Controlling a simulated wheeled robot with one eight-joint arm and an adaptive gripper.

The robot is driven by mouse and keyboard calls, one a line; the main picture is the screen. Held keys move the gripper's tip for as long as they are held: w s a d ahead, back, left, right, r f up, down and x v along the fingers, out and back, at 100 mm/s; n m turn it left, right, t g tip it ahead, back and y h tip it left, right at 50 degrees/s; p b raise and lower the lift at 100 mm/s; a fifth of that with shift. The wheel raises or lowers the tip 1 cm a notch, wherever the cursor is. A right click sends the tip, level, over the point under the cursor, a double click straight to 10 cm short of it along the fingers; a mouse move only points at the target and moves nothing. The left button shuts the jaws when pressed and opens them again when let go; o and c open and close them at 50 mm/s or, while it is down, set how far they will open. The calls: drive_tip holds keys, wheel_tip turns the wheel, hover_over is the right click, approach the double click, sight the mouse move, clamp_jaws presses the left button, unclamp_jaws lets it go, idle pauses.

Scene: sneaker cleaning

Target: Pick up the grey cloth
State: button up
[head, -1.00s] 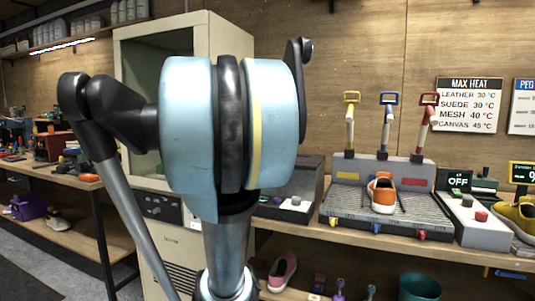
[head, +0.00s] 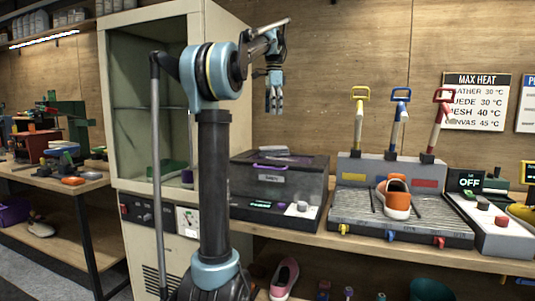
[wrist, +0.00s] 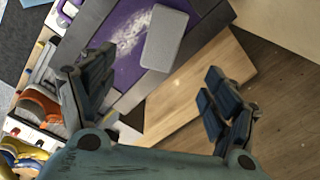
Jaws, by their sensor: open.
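The grey cloth (wrist: 165,38) shows in the wrist view as a flat, folded-looking rectangle at the upper middle, over a speckled purple surface. In the head view a small grey flat thing, likely the same cloth (head: 278,150), lies on top of the dark box (head: 277,190) on the bench. My gripper (head: 274,103) hangs fingers-down above the box, apart from the cloth. In the wrist view my gripper (wrist: 157,88) has its two fingers spread with nothing between them, and the cloth lies beyond the fingertips.
A shoe stand (head: 350,211) with an orange sneaker (head: 397,204) and several coloured-handled tools is right of the box. A tall beige cabinet (head: 225,60) stands at the left. Wooden bench top (wrist: 192,92) shows bare beside the box. A control unit (head: 485,220) is farther right.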

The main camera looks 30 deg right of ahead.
drive_tip(key=d, duration=0.2)
hover_over(274, 147)
drive_tip(key=shift+m, duration=0.3)
drive_tip(key=f, duration=1.1)
drive_tip(key=shift+s+d+f, duration=0.2)
drive_tip(key=shift+w+a+f, duration=0.15)
drive_tip(key=shift+f, duration=1.2)
drive_tip(key=shift+w+a+f, duration=0.1)
drive_tip(key=shift+a+f, duration=0.05)
drive_tip(key=shift+f, duration=1.2)
drive_tip(key=shift+c, duration=0.2)
drive_tip(key=c, duration=1.1)
